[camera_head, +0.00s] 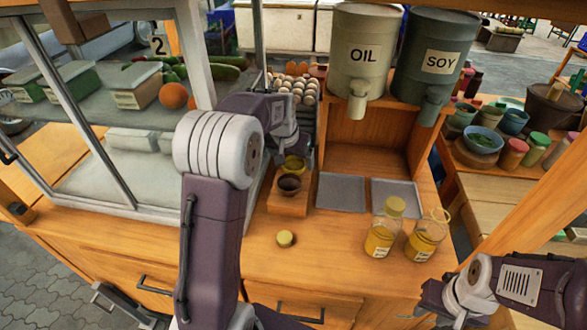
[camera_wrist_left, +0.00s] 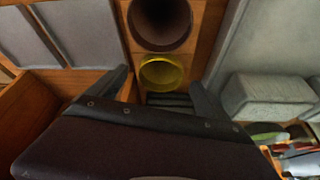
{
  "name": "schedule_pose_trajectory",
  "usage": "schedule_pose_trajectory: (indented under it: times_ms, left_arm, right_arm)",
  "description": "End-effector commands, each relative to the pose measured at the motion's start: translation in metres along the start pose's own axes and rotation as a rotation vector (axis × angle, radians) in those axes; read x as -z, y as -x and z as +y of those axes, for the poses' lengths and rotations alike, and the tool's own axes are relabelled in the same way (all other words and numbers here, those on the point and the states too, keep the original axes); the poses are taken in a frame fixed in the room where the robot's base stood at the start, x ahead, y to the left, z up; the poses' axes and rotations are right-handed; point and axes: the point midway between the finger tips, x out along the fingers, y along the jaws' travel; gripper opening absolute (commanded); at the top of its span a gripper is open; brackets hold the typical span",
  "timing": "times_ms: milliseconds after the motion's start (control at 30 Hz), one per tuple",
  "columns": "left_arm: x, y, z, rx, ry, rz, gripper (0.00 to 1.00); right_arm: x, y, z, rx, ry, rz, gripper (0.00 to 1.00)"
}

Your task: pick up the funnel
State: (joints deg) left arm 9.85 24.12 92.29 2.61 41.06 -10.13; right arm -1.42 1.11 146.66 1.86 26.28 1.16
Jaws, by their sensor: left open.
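The funnel (camera_head: 293,163), a translucent yellow round piece, sits in a wooden stand on the counter, just behind a dark brown cup-like opening (camera_head: 289,184). In the left wrist view the yellow funnel (camera_wrist_left: 165,73) shows as a ring between and beyond the open fingers of my left gripper (camera_wrist_left: 160,88), with no visible contact. In the head view my left gripper (camera_head: 298,152) is over the back of the stand, partly hiding the funnel. My right gripper (camera_head: 425,298) is at the lower right, away from the funnel; its jaw opening is unclear.
Two labelled bottles of yellow liquid, one capped (camera_head: 381,238) and one open (camera_head: 425,240), stand at the right. A yellow lid (camera_head: 286,239) lies in front of the stand. Metal trays (camera_head: 342,191) lie beside it. OIL (camera_head: 360,60) and SOY (camera_head: 434,65) containers stand behind; a glass case borders the left.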

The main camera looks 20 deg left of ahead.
Motion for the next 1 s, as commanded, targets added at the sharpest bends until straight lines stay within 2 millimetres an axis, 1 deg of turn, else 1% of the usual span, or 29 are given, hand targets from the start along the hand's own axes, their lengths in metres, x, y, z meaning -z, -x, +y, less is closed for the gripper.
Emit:
schedule_pose_trajectory:
  times_ms: [33,100,200,433,467,500,567,600,667,700,900,1000]
  left_arm:
    - [-0.001,-0.013,-0.001,-0.001,0.001,-0.005,0.89]
    - [-0.001,-0.025,-0.001,-0.001,0.0,-0.005,0.89]
    - [0.0,-0.035,-0.001,0.0,0.0,-0.002,0.89]
    - [0.001,-0.037,-0.001,0.0,0.0,-0.001,0.89]
    - [0.001,-0.037,-0.001,0.0,0.0,-0.001,0.84]
    - [0.001,-0.037,-0.001,0.0,0.0,-0.001,0.73]
    - [0.0,-0.037,-0.001,0.0,0.0,-0.001,0.56]
    - [0.0,-0.037,-0.001,0.0,0.0,-0.001,0.45]
    - [0.0,-0.037,-0.001,0.0,0.0,-0.001,0.28]
    - [0.001,-0.037,-0.001,0.0,0.0,-0.001,0.25]
    - [0.001,-0.036,-0.001,0.0,0.0,-0.001,0.25]
    - [0.003,-0.032,-0.001,0.0,0.0,0.0,0.25]
  right_arm:
    - [0.0,-0.003,0.0,0.0,0.0,0.0,0.36]
    - [-0.001,-0.004,0.0,0.0,0.0,0.0,0.36]
    - [-0.001,-0.005,0.0,0.0,0.0,0.0,0.36]
    - [-0.001,-0.005,0.0,0.0,0.0,0.0,0.36]
    - [-0.001,-0.005,0.0,0.0,0.0,0.0,0.36]
    - [-0.001,-0.005,0.0,0.0,0.0,0.0,0.36]
    - [-0.001,-0.005,0.0,0.0,0.0,0.0,0.36]
    - [-0.001,-0.005,0.0,0.0,0.0,0.0,0.36]
    - [-0.001,-0.005,0.0,0.0,0.0,0.0,0.36]
    - [-0.001,-0.005,0.0,0.0,0.0,0.0,0.36]
    - [-0.001,-0.005,0.0,0.0,0.0,0.0,0.36]
    - [0.0,-0.003,0.0,0.0,0.0,0.0,0.36]
